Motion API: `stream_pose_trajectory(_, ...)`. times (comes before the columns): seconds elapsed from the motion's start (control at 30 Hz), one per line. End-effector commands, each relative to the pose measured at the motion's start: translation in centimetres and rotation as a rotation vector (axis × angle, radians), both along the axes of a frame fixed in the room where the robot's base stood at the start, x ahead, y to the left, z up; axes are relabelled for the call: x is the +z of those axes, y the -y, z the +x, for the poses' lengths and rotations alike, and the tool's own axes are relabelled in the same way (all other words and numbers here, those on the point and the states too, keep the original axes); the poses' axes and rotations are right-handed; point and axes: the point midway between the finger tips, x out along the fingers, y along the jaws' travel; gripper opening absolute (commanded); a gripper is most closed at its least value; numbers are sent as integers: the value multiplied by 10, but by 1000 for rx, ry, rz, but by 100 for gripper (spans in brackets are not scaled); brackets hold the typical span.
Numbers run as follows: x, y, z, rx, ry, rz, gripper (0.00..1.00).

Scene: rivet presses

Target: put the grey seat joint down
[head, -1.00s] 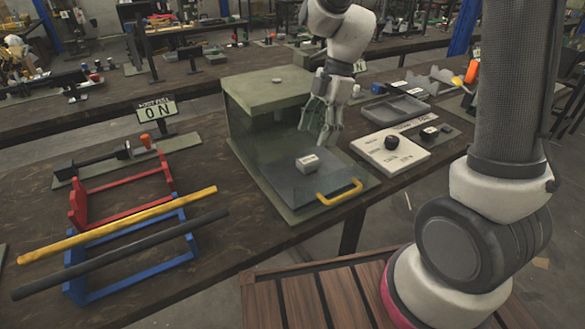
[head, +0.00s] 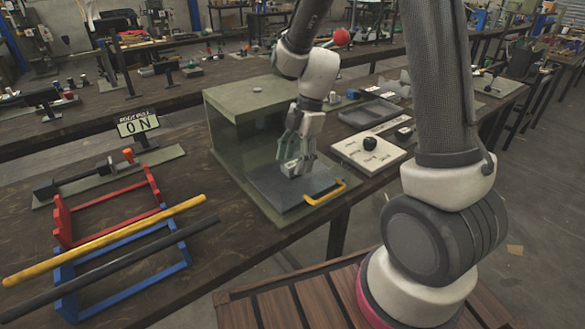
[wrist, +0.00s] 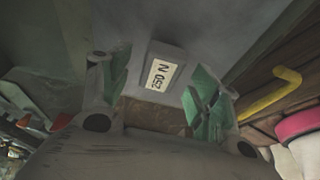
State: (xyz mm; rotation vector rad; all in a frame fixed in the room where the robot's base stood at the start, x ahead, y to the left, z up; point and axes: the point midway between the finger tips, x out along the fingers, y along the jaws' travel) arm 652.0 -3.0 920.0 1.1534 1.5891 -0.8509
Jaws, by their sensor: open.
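A small grey block with a white "250 N" label, which I take to be the seat joint (head: 290,168), sits on a dark grey plate (head: 318,184) with a yellow handle (head: 326,194). My gripper (head: 299,168) is down at the block, partly hiding it. In the wrist view the block (wrist: 164,70) lies between and beyond the two spread green-padded fingers, its label facing the camera. The gripper is open, with a gap visible on each side of the block.
The green press housing (head: 262,92) with a clear side stands around the plate's back. To the right are a white panel with a black knob (head: 370,143) and a grey tray (head: 368,112). Red and blue frames with a yellow bar (head: 110,238) lie to the left.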

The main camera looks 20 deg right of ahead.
Motion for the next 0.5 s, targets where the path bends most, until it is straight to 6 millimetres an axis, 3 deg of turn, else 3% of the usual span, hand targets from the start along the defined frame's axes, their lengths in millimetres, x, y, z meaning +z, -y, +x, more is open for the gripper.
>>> stream_pose_trajectory(0.1, -9, -3, -1, -2, -1, 0, 62)
stream_pose_trajectory(0.33, -10, -3, -1, -1, 1, 0, 61)
stream_pose_trajectory(0.5, -10, -3, -1, -1, 1, 0, 30)
